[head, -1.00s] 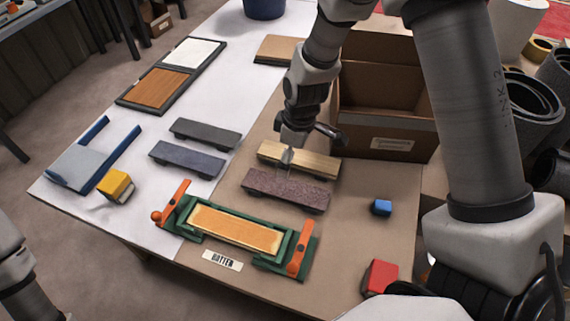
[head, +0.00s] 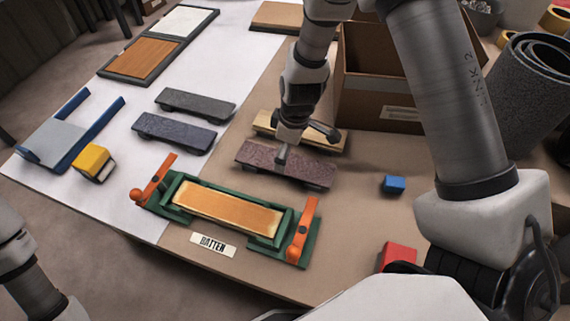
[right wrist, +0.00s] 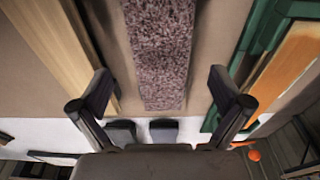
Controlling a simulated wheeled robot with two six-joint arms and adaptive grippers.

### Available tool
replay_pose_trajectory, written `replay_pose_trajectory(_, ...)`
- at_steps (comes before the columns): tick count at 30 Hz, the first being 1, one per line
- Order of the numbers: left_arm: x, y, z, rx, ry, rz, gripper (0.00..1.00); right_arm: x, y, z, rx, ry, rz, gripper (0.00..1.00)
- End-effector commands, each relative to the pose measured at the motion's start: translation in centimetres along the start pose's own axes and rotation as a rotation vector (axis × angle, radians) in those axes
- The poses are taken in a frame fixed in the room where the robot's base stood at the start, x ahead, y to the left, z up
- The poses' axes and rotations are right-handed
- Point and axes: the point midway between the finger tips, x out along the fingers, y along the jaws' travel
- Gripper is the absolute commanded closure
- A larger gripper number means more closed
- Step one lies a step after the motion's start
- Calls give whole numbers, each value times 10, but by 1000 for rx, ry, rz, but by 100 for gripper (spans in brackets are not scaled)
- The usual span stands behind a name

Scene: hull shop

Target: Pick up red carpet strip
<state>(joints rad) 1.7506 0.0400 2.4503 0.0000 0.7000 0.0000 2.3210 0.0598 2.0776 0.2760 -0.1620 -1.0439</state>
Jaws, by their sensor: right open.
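The red carpet strip (head: 285,163) is a speckled maroon piece, raised slightly off the brown part of the table in the head view. It runs down the middle of the right wrist view (right wrist: 160,50). My right gripper (head: 282,157) is above the strip, partly hiding its middle. In the right wrist view its two fingers (right wrist: 160,95) are spread wide, one on each side of the strip, with nothing between them touching. My left arm shows at the lower left of the head view; its gripper is out of view.
A pale wooden strip (head: 328,142) lies just behind the carpet strip. A green clamp frame (head: 310,252) with orange levers holds a wooden batten (head: 228,207) in front. Two grey strips (head: 175,132) lie left, a cardboard box (head: 400,75) behind, a blue block (head: 394,184) right.

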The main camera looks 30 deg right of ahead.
Motion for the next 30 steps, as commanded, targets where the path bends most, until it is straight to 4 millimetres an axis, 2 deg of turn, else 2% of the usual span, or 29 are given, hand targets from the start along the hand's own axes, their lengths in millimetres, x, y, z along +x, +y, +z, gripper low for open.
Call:
replay_pose_trajectory(1, 9, 0, 0, 0, 0, 0, 60, 15, -2, 2, 0, -4, -1, 0)
replay_pose_trajectory(4, 14, 0, 0, 0, -1, 0, 60, 30, -2, 2, -1, -2, 0, 0)
replay_pose_trajectory(11, 13, 0, 0, 0, 0, 0, 60, 31, -2, 1, -1, -1, 0, 0)
replay_pose_trajectory(12, 13, 0, 0, 0, 0, 0, 60, 31, -2, 1, -1, -1, 0, 4)
replay_pose_trajectory(17, 13, 0, 0, 0, 0, 0, 60, 31, -2, 1, -1, -1, 0, 60)
replay_pose_trajectory(18, 13, 0, 0, 0, 0, 0, 60, 31, -2, 1, -1, -1, 0, 64)
replay_pose_trajectory(30, 10, 0, 0, 0, 0, 0, 60, 28, -2, 0, 0, -1, 0, 64)
